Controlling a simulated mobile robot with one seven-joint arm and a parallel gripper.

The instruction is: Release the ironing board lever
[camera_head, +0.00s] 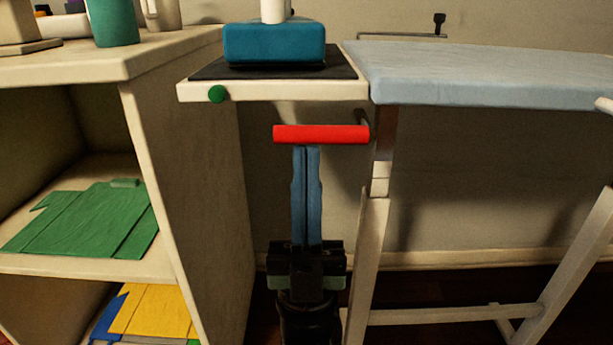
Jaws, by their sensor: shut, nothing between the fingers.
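The ironing board (480,78) has a pale blue padded top and white legs, and fills the right side of the head view. A red lever bar (321,134) lies level below the left end of the board, next to the upper leg. My gripper (306,150) points up from below, its two blue fingers together and empty. The fingertips sit just under the red bar, left of its middle. I cannot tell whether they touch it.
A white end shelf (272,91) with a green knob (216,94) carries a blue block-like object (274,43) above the lever. A wooden shelf unit (190,150) with folded green (85,220) and yellow (155,310) cloths stands close on the left.

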